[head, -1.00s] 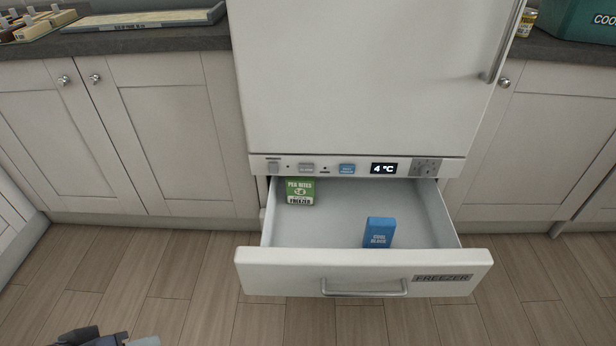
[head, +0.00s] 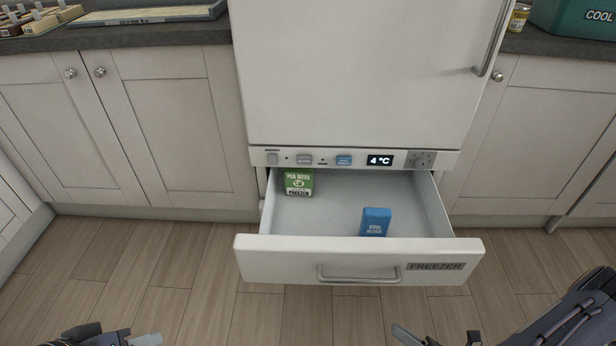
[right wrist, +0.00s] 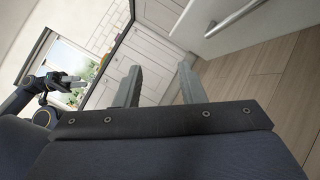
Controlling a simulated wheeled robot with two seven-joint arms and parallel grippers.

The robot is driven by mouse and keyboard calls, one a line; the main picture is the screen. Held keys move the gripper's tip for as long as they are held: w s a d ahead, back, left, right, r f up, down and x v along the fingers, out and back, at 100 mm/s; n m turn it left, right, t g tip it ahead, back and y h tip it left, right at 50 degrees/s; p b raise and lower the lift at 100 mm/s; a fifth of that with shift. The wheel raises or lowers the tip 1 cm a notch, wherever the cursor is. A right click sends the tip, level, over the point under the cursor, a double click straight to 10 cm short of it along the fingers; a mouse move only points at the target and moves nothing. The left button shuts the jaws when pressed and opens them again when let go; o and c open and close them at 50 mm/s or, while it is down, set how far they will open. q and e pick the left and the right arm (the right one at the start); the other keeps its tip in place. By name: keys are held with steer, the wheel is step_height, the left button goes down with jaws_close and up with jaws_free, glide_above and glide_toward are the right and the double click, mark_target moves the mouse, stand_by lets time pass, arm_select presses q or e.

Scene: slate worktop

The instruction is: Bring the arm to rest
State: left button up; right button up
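My right gripper (head: 437,338) is at the bottom right edge of the head view, over the floor in front of the drawer and cut off by the frame. In the right wrist view its two grey fingers (right wrist: 158,82) stand apart with nothing between them. My left gripper (head: 140,340) shows only partly at the bottom left of the head view. The left arm also shows small at the left of the right wrist view. Whether its fingers are apart is unclear.
The freezer drawer (head: 300,262) is pulled out, holding a green pea bites box (head: 298,183) and a blue cool block (head: 375,222). The fridge door (head: 350,75) above is shut. The wooden floor (head: 200,260) before the drawer is clear. A teal box (head: 580,18) stands on the right worktop (head: 540,45).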

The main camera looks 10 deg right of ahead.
steer(key=a+r+n+g+h, duration=0.3)
steer(key=r+n+g, duration=0.5)
steer(key=n, duration=0.7)
steer(key=a+r+n+g+h, duration=0.35)
steer(key=r+n+g, duration=0.25)
steer(key=r+n, duration=0.65)
step_height(320, 180, up, 34)
steer(key=s+n+t+h+p, duration=0.1)
steer(key=n+p, duration=0.8)
steer(key=p, duration=2.1)
steer(key=t+h, duration=0.2)
steer(key=t, duration=0.2)
steer(key=shift+f+p, duration=0.25)
steer(key=shift+p, duration=0.05)
